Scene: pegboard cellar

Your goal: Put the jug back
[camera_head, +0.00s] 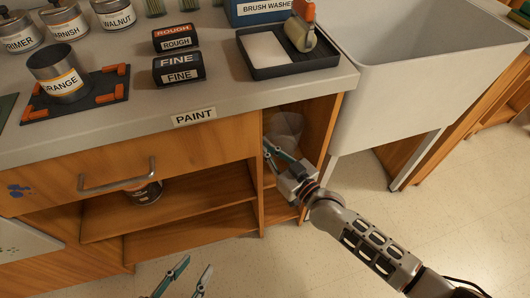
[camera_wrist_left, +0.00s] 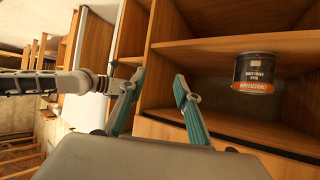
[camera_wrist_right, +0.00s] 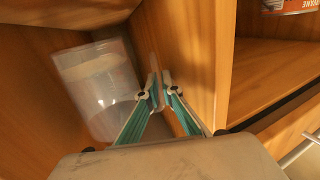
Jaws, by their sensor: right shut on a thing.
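The jug (camera_head: 286,124) is clear and see-through. It is inside the narrow open compartment right of the drawer, under the counter. In the right wrist view the jug (camera_wrist_right: 98,88) looks tilted in the picture, with the compartment's wooden walls on both sides. My right gripper (camera_head: 268,150) reaches into that compartment and is shut on the jug, at what looks like its handle; the fingers also show in the right wrist view (camera_wrist_right: 158,93). Whether the jug's base touches the compartment floor is unclear. My left gripper (camera_head: 192,276) is open and empty in front of the lower shelves; it also shows in the left wrist view (camera_wrist_left: 156,82).
A can (camera_wrist_left: 260,72) stands on the shelf left of the compartment. The drawer (camera_head: 130,165) labelled PAINT is shut. A white sink (camera_head: 420,75) is to the right. The counter holds tins, sanding blocks, a roller tray (camera_head: 290,70) and an orange-labelled tin (camera_head: 58,75).

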